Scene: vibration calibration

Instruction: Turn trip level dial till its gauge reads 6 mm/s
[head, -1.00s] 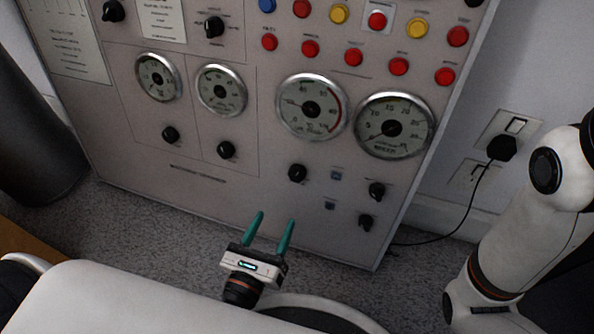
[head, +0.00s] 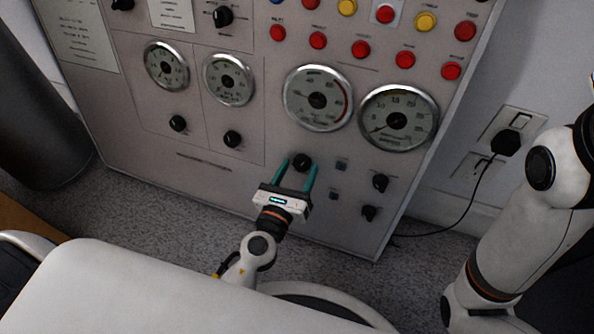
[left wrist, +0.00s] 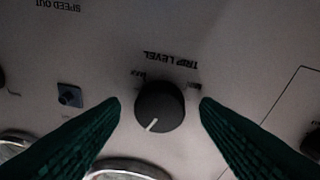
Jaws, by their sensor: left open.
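The trip level dial (head: 302,161) is a black round knob low on the grey panel. In the left wrist view the dial (left wrist: 160,106) sits under upside-down "TRIP LEVEL" lettering, its white mark pointing down and slightly left. My left gripper (head: 298,166) is open, its green fingertips on either side of the dial; in the left wrist view gaps show between fingers and knob. The large gauge (head: 318,97) above the dial has its needle pointing left; its units are too small to read. My right arm shows at the right, but its gripper is out of view.
Another large gauge (head: 398,118) stands to the right. Small black knobs (head: 380,183) and a small blue-grey square (left wrist: 69,95) are near the dial. Red, yellow and blue buttons line the panel's top. A black plug (head: 507,143) and cable are on the right wall.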

